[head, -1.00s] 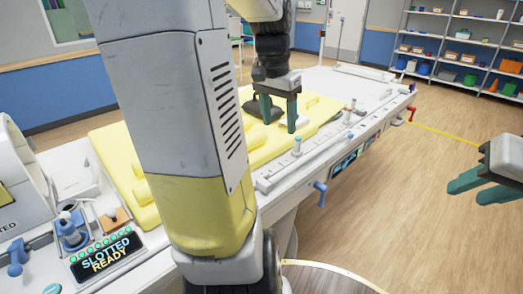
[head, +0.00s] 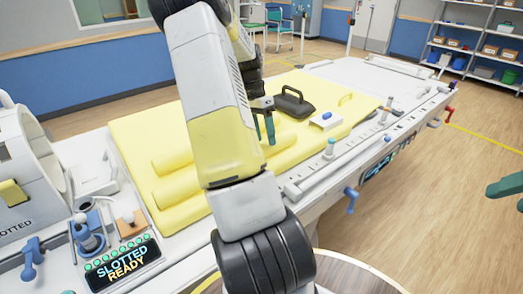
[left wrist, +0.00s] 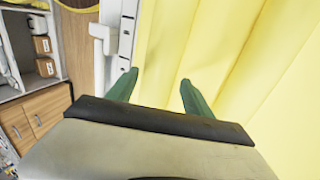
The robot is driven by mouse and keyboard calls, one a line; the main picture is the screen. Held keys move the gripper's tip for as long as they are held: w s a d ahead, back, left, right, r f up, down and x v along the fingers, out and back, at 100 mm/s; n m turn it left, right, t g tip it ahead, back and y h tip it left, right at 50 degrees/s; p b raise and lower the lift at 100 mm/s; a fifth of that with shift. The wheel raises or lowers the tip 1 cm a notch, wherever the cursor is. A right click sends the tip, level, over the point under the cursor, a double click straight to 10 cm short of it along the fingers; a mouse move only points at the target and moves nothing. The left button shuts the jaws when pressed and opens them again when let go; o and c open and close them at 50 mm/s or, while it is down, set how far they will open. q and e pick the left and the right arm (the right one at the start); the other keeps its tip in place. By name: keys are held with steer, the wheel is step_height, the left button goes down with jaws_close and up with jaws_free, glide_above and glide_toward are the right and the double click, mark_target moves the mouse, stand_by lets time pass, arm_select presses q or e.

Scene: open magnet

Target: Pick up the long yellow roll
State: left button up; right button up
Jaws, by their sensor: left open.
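Yellow rolls lie lengthwise on a yellow mat (head: 130,130) on the white table. The nearer one, which looks like the long yellow roll (head: 178,189), runs behind my left arm, and a yellow ridge shows again right of the arm. A second roll (head: 177,157) lies behind it. My left gripper (head: 264,128) is open and empty above the mat, partly hidden by my arm. In the left wrist view its fingers (left wrist: 158,92) are apart, with yellow ridges beyond and to the right. My right gripper (head: 507,187) is cut off at the right edge; its jaw state is unclear.
A dark handled object (head: 293,103) and a white block with a blue top (head: 326,120) sit on the mat. A rail with pegs and a blue knob (head: 351,199) line the table's near side. A slotted white machine (head: 25,165) stands at left. Floor at right is clear.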

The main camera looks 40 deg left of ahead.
arm_select(q)
steer(key=shift+x, duration=1.35)
steer(key=c, duration=1.2)
